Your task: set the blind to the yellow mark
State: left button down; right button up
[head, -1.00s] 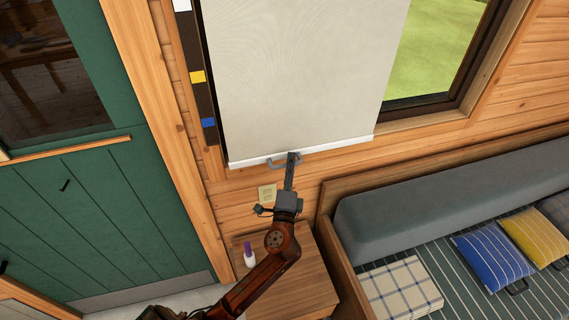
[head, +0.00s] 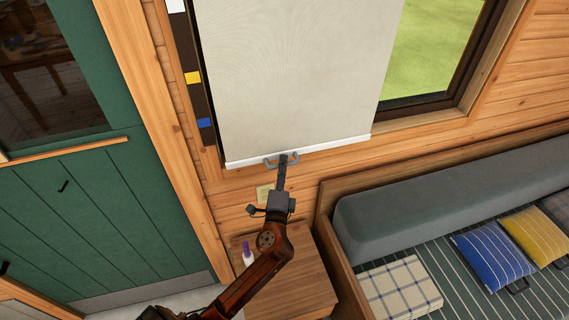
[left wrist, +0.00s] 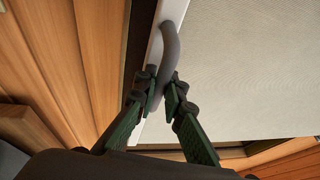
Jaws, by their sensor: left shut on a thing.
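The pale blind (head: 300,75) hangs over the window, and its white bottom bar (head: 335,146) lies below the blue mark (head: 204,123). The yellow mark (head: 192,78) is higher on the dark strip left of the blind, and a white mark (head: 176,6) is at the top. My left gripper (head: 283,160) is shut on the grey handle (head: 270,161) at the bar. In the left wrist view the fingers (left wrist: 160,88) close around the curved handle (left wrist: 170,50). My right gripper is not in view.
A wooden side table (head: 305,285) with a purple-capped bottle (head: 248,254) stands under my left arm. A bench with a grey bolster (head: 430,195) and cushions is at the right. A green door (head: 100,220) is at the left.

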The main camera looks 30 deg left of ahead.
pick_arm(q)
jog(key=shift+d+r, duration=0.1)
jog(key=shift+r+p, duration=0.3)
jog(key=shift+p, duration=0.05)
notch_tip(320, 180, up, 30)
jog(key=p, duration=2.6)
jog(key=shift+r, duration=0.2)
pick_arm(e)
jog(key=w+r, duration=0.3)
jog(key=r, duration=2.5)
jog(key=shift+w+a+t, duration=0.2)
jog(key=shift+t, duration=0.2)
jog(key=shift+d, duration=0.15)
pick_arm(q)
jog(key=c, duration=2)
grip_release()
jog(key=shift+w, duration=0.1)
jog(key=shift+d, duration=0.1)
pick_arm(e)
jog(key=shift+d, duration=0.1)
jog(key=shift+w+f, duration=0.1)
